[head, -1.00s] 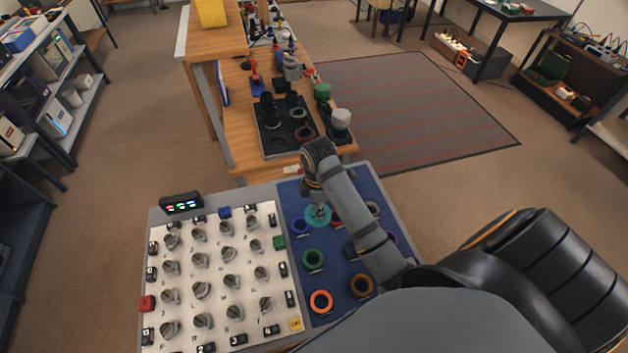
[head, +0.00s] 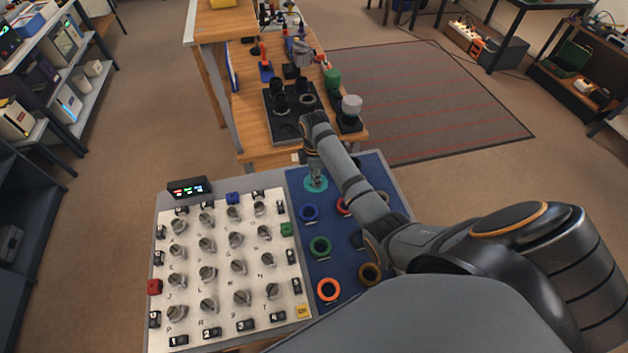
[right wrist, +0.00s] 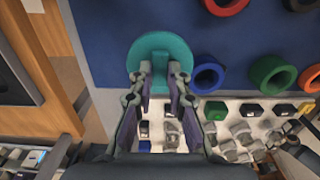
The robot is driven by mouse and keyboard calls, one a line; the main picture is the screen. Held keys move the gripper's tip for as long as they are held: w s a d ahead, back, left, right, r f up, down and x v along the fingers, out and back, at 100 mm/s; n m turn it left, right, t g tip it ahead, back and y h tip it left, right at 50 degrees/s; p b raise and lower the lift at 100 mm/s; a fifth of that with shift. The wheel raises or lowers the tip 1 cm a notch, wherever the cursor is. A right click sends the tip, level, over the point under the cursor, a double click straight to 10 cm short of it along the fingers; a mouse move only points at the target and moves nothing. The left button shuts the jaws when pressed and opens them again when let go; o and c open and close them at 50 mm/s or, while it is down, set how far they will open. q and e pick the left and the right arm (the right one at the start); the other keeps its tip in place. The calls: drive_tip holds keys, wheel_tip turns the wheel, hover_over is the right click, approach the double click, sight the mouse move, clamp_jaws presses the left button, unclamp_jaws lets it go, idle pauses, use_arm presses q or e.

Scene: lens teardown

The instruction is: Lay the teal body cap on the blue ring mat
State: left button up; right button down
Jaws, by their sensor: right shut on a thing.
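The teal body cap (head: 314,186) is a round disc with an upright grip tab. It is over the far left part of the blue ring mat (head: 343,263), beyond the blue ring (head: 308,212). My right gripper (head: 316,178) points down at it and is shut on the tab. In the right wrist view the cap (right wrist: 157,45) sits between the fingertips (right wrist: 160,80), with bare mat (right wrist: 100,35) around its upper side. I cannot tell whether the cap touches the mat. My left gripper is not in view.
A green ring (head: 320,247), an orange ring (head: 329,289) and other rings lie on the mat. A white panel of knobs (head: 221,285) is to its left. Beyond stands a wooden bench with a dark tray (head: 285,131). My right forearm covers part of the mat.

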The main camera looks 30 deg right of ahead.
drive_tip(key=shift+w+d+f, duration=0.15)
drive_tip(key=shift+w+f, duration=0.6)
drive_tip(key=shift+f, duration=0.2)
drive_tip(key=shift+w+f, duration=0.3)
drive_tip(key=shift+f, duration=0.05)
wheel_tip(320, 180, down, 3)
drive_tip(key=shift+f, duration=0.1)
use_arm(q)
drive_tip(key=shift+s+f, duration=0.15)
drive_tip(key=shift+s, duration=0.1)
use_arm(e)
drive_tip(key=shift+w+d, duration=0.1)
drive_tip(key=shift+f, duration=0.15)
drive_tip(key=c, duration=1.3)
unclamp_jaws()
